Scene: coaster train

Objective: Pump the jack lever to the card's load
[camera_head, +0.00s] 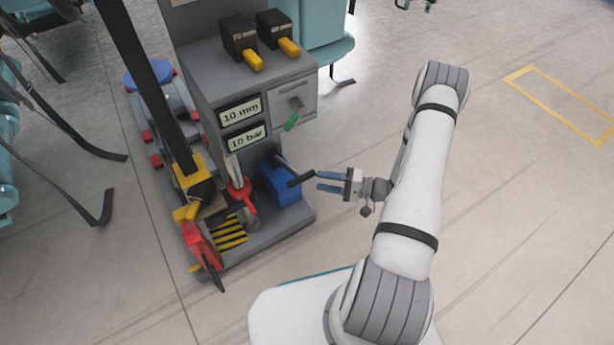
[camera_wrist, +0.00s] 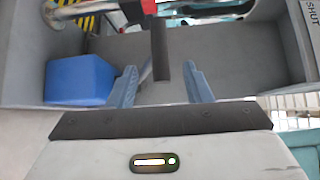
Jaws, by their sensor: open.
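The jack lever (camera_head: 301,178) has a black grip on a bent dark rod, beside the blue block (camera_head: 281,185) low on the grey machine. My gripper (camera_head: 319,181) is open, with its blue fingers pointing left at the lever's end. In the wrist view the black lever grip (camera_wrist: 160,55) stands upright in the gap between the open fingers (camera_wrist: 161,78), touching neither visibly. Two displays on the machine read "10 mm" (camera_head: 240,109) and "10 bar" (camera_head: 246,137). I cannot make out a load card.
A red-handled part (camera_head: 240,190) and a yellow-black striped plate (camera_head: 232,233) sit left of the blue block. Open floor (camera_head: 510,200) lies to the right.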

